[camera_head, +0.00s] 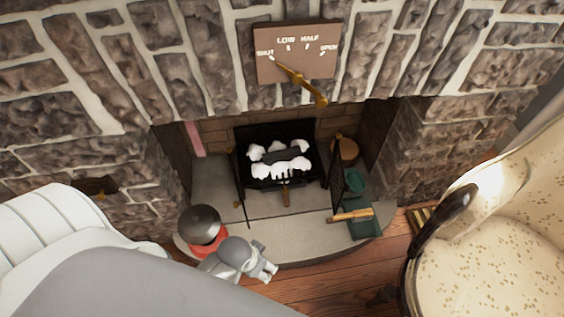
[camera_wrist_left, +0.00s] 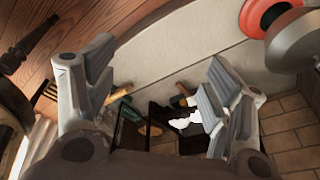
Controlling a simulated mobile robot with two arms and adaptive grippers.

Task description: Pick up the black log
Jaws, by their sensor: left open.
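A dark log (camera_head: 281,156), which looks like the black log, lies among white lumps (camera_head: 287,169) in the black grate (camera_head: 262,183) inside the fireplace. It is partly covered by the lumps. I cannot make it out for sure in the left wrist view, where white lumps (camera_wrist_left: 185,122) show beyond the fingers. My left gripper (camera_head: 262,265) is over the front edge of the hearth, short of the grate and apart from it. Its fingers (camera_wrist_left: 155,88) are spread wide with nothing between them. My right gripper is in neither view.
A dark round pot (camera_head: 199,219) on a red base (camera_head: 204,243) stands close left of my gripper. A green container (camera_head: 361,222) and a wooden-handled tool (camera_head: 350,215) are at the hearth's right. A cream armchair (camera_head: 500,250) stands right. Stone walls flank the opening.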

